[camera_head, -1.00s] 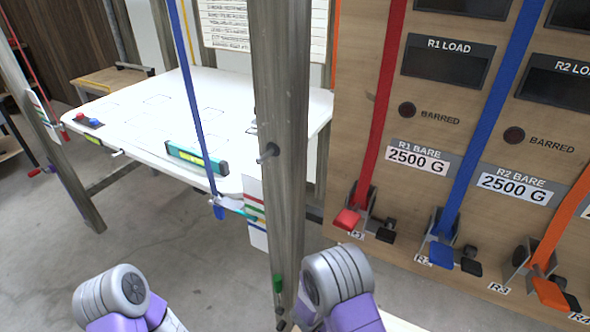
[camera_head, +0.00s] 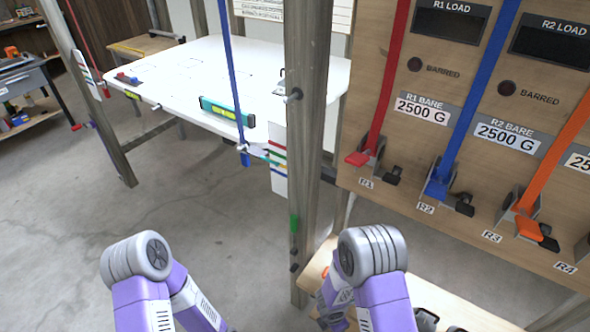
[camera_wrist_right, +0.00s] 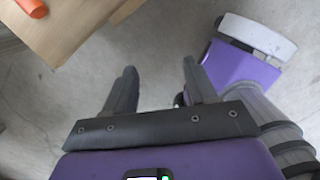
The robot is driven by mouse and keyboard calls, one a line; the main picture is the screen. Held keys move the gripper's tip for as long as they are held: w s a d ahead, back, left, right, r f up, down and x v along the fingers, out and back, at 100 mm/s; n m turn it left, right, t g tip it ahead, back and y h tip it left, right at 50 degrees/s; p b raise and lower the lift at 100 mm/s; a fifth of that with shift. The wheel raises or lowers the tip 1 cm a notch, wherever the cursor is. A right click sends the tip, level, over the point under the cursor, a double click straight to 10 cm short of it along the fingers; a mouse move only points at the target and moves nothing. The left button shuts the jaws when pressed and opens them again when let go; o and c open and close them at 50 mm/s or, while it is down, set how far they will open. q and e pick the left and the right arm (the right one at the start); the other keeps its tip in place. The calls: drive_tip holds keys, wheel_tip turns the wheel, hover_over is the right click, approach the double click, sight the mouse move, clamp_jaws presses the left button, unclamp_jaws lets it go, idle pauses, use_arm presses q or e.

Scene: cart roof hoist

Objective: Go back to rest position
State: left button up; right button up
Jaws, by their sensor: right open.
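My right gripper (camera_wrist_right: 158,88) shows in the right wrist view with its two dark fingers apart and nothing between them, over bare concrete floor. In the head view both purple and grey arms are folded low at the bottom of the picture. The right arm is in front of the wooden post and a low wooden surface. The left gripper is not visible in the head view.
A wooden panel (camera_head: 345,165) with red, blue and orange straps in cleats stands at right. A grey post (camera_head: 305,130) rises in the middle. Behind it is a white board (camera_head: 190,75) with a teal spirit level (camera_head: 227,112). A low wooden bench (camera_head: 470,318) lies at lower right. Open floor is at left.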

drive_tip(key=s+a+m+y, duration=0.2)
drive_tip(key=s+m+y, duration=0.3)
drive_tip(key=m, duration=2.2)
drive_tip(key=s, duration=0.6)
drive_tip(key=shift+s+y, duration=0.15)
drive_tip(key=shift+y, duration=0.25)
